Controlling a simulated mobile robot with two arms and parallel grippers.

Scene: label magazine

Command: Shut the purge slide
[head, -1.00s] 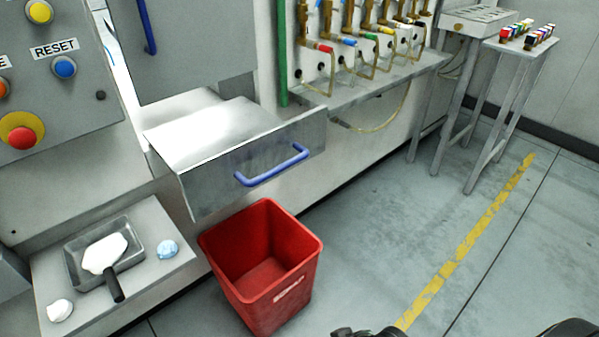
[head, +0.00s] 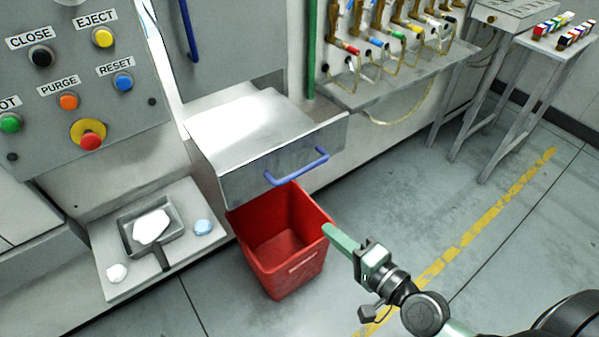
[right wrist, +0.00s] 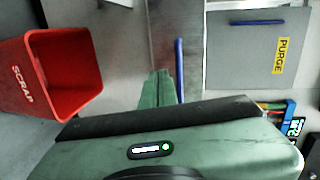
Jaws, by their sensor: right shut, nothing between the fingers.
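The purge slide (head: 245,128) is a metal drawer-like slide standing out from the machine, with a flat front plate and a blue bar handle (head: 297,167). My right gripper (head: 328,232) is shut and empty. In the head view it is to the lower right of the handle, in front of the red bin's right side. In the right wrist view the gripper's green fingers (right wrist: 156,88) point toward the blue handle (right wrist: 180,70), which shows just right of them; I cannot tell whether they touch. My left gripper is not in view.
A red scrap bin (head: 322,217) stands on the floor below the slide. A button panel (head: 130,125) is at left, above a shelf (head: 125,288) with a pan. A panel marked PURGE (right wrist: 240,50) shows in the right wrist view.

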